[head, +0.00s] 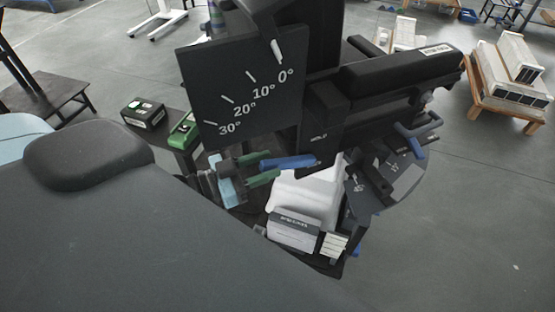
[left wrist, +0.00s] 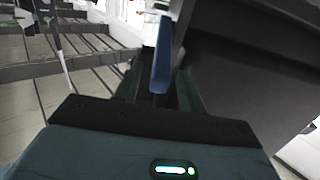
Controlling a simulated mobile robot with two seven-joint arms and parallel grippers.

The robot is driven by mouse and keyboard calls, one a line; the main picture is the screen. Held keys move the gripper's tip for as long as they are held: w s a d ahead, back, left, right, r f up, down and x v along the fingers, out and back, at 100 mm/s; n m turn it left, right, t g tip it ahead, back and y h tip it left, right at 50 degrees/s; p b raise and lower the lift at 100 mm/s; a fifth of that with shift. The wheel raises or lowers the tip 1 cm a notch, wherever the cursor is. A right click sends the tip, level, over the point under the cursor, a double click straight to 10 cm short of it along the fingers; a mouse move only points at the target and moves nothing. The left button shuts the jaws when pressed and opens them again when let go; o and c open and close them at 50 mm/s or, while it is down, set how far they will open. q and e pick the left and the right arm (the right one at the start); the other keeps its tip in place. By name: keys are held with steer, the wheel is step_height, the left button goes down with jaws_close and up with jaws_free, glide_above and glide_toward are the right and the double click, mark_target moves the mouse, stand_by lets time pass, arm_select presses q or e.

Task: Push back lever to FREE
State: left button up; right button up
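A blue lever (head: 290,162) sticks out to the left below the black angle plate (head: 245,88), next to a small "HOLD" label (head: 318,137). No "FREE" label is readable. My left gripper (head: 271,168) has two green fingers spread apart, with the lever's free end between or just in front of them. In the left wrist view the blue lever (left wrist: 160,65) stands between the two dark green fingers (left wrist: 158,88), with a gap visible on at least one side. Whether a finger touches it I cannot tell. My right gripper is not in view.
The angle plate hangs just above my left gripper. A black armrest (head: 400,70) and a second blue lever (head: 412,140) are to the right. A white block (head: 305,195) sits below. A green box (head: 184,131) and a black box (head: 143,113) stand at left. Floor is open at far right.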

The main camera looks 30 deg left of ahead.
mark_target(281, 160)
arm_select(q)
steer(key=shift+x, duration=1.75)
jaws_close()
